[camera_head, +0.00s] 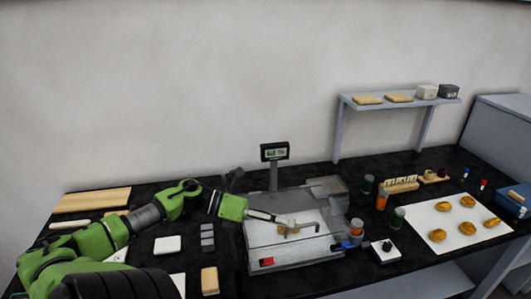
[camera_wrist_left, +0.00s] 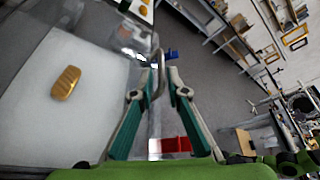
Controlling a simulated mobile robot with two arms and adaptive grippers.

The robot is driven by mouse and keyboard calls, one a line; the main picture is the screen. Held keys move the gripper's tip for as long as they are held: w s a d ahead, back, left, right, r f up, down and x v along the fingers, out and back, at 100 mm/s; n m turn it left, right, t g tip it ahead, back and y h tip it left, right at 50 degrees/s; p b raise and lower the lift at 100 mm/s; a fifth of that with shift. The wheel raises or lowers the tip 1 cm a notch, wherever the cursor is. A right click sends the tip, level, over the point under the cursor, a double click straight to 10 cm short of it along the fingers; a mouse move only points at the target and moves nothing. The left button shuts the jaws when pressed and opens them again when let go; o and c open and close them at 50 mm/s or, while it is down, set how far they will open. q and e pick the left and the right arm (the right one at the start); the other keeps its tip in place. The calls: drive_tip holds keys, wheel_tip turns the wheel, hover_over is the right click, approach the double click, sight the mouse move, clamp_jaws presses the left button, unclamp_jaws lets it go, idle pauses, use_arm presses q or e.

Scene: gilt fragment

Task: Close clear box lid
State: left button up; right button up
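The clear box (camera_head: 262,252) stands on the black table in the middle of the head view. Through its transparent walls I see a pale floor with a gold piece on it, which also shows in the left wrist view (camera_wrist_left: 66,82). My left gripper (camera_head: 291,221) is over the box, its fingers pointing right. In the left wrist view a curved metal bar (camera_wrist_left: 157,72), which looks like a handle, lies between the apart fingertips (camera_wrist_left: 160,78). I cannot tell whether they touch it. The clear lid's outline and angle are hard to make out. My right gripper is not in view.
A red block (camera_head: 267,262) and a blue piece (camera_head: 347,245) are by the box front. A display on a post (camera_head: 274,152) stands behind. Jars (camera_head: 397,218), a dial box (camera_head: 385,252) and a white sheet (camera_head: 430,222) with gold pieces lie right. A shelf (camera_head: 400,104) is above.

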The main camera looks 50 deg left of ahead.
sight(263, 233)
use_arm(q)
drive_tip(key=shift+v, duration=2.65)
